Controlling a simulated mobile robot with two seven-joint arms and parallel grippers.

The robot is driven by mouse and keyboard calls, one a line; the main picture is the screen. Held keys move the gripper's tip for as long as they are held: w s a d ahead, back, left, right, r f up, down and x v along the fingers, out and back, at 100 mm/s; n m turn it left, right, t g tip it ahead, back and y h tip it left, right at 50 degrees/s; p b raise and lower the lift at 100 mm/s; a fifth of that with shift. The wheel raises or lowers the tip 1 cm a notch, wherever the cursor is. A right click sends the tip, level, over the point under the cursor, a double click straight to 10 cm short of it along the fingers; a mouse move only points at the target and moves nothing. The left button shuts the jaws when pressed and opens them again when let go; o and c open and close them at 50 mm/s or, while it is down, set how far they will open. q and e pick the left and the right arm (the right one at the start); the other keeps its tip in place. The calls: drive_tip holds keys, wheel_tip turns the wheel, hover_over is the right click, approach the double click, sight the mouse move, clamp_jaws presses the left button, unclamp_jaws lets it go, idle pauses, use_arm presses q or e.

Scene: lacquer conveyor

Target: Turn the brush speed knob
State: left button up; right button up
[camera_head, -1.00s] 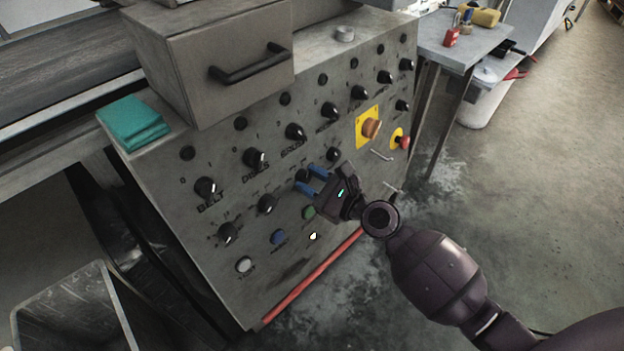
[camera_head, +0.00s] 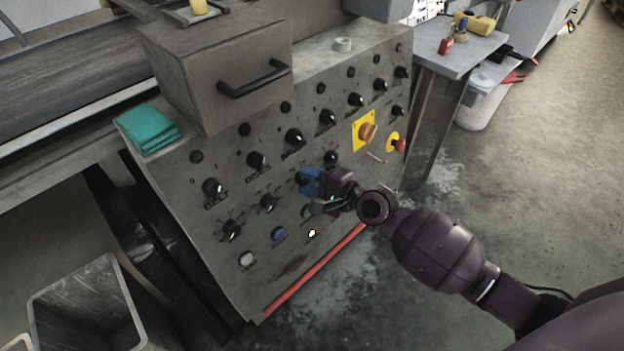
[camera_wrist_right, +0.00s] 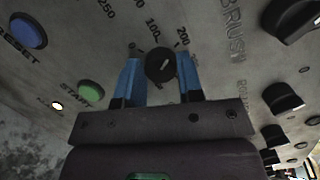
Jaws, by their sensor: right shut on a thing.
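The brush speed knob (camera_wrist_right: 160,66) is a round black knob with a short pale mark. It sits on the grey control panel in the right wrist view, beside the word BRUSH and dial numbers that include 100 and 200. My right gripper (camera_wrist_right: 160,78) has its blue fingers on opposite sides of the knob, shut on it. In the head view the right gripper (camera_head: 309,181) is against the panel, and its fingers mostly hide this knob. My left gripper is not in view.
A green START button (camera_wrist_right: 90,92) and a blue RESET button (camera_wrist_right: 28,32) lie left of the fingers. More black knobs (camera_wrist_right: 283,97) are at the right. A red emergency button (camera_head: 399,145) and an orange one (camera_head: 367,132) stick out of the panel (camera_head: 215,268).

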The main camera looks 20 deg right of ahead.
drive_tip(key=n+h+p, duration=0.1)
drive_tip(key=n+p, duration=0.2)
drive_tip(key=n, duration=0.2)
drive_tip(key=n+h+p, duration=0.1)
drive_tip(key=n+p, duration=0.2)
drive_tip(key=n, duration=0.2)
drive_tip(key=n+h+p, duration=0.1)
drive_tip(key=n+p, duration=0.2)
drive_tip(key=n, duration=0.2)
drive_tip(key=shift+a+r+g+h, duration=0.1)
drive_tip(key=shift+g+h, duration=0.3)
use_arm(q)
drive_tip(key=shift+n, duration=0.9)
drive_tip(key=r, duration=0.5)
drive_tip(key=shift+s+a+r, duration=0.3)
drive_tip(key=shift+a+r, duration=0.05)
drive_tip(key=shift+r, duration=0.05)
use_arm(e)
drive_tip(key=shift+n, duration=0.5)
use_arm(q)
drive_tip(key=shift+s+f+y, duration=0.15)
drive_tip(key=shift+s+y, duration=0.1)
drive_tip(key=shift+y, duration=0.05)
